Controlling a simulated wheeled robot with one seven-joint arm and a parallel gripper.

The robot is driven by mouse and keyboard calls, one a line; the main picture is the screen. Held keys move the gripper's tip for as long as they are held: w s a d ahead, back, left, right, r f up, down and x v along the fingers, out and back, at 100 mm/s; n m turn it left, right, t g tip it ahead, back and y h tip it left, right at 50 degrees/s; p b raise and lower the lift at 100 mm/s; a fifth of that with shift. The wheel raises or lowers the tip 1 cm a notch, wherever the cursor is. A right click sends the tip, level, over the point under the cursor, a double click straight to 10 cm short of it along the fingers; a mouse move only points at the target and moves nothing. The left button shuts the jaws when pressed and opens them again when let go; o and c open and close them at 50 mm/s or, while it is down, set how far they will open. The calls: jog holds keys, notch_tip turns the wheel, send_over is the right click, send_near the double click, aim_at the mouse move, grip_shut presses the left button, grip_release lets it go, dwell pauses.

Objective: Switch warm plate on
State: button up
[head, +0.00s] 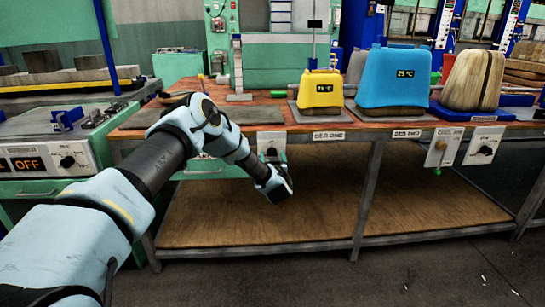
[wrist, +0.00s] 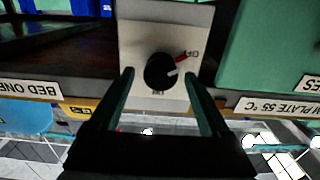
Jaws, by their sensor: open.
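A pale switch plate (head: 271,138) with a black rotary knob is on the table's front edge in the head view. My gripper (wrist: 158,78) is open and empty, one green finger on each side of the knob in the picture. I cannot tell whether the fingertips reach around it. In the head view my gripper (head: 272,163) is just below and in front of the knob.
A yellow block (head: 320,90) and a blue block (head: 393,80), both reading 25 °C, stand on the table. Other knobs are on the table front (head: 482,150) and a left panel reading OFF (head: 30,163). A wooden shelf (head: 310,210) lies below.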

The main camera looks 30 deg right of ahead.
jog(key=shift+c, duration=0.3)
grip_shut()
dwell(0.4)
jog(key=shift+m, duration=0.4)
jog(key=m+b, duration=0.3)
jog(key=m, duration=0.4)
jog(key=m+b, duration=0.2)
jog(key=m, duration=0.6)
jog(key=m+b, duration=0.3)
jog(key=m, duration=0.5)
jog(key=shift+d+f+b, duration=0.15)
jog(key=shift+f+b, duration=0.15)
jog(key=shift+f, duration=0.05)
